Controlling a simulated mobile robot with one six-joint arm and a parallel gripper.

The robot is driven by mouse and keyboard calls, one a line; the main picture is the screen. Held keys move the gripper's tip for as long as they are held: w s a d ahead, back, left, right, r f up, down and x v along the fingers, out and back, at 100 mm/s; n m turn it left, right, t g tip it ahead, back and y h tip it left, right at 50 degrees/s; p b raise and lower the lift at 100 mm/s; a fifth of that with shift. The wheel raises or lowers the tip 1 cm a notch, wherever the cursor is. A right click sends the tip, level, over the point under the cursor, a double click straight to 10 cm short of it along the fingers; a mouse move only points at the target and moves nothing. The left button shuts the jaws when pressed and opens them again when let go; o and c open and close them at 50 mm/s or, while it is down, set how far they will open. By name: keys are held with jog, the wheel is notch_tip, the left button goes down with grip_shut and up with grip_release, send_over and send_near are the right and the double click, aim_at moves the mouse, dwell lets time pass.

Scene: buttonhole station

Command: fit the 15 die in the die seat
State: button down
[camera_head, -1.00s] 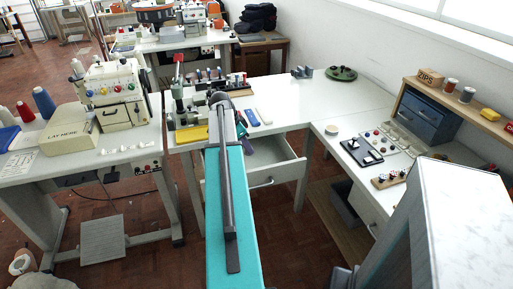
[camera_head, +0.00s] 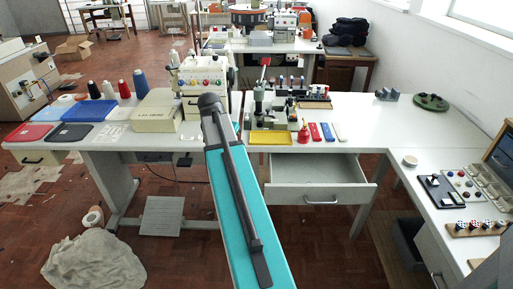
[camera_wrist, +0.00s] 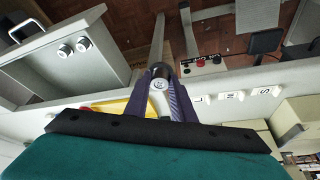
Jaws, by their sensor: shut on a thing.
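Two similar round pieces (camera_wrist: 74,48) lie in the open drawer (camera_wrist: 36,58), which also shows in the head view (camera_head: 318,195). The green press (camera_head: 262,100) stands on the table behind a yellow tray (camera_head: 271,138). I cannot make out the die seat. In the head view my arm hides the gripper.
A sewing machine (camera_head: 205,78) and a beige box (camera_head: 155,118) stand on the left table. The open drawer juts out in front.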

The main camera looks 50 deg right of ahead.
jog(key=w+a+r+n+t+y, duration=0.1)
jog(key=w+a+r+n, duration=0.2)
jog(key=a, duration=1.1)
jog(key=w+a+r+n+t+y, duration=0.1)
jog(key=w+a+n, duration=0.4)
jog(key=a, duration=0.9)
jog(key=w+a+r+n+t+y, duration=0.1)
jog(key=a+r+n, duration=0.4)
jog(key=a, duration=0.9)
jog(key=w+n+y, duration=0.1)
jog(key=w+n, duration=0.1)
jog(key=shift+w, duration=0.4)
jog(key=shift+a, duration=0.1)
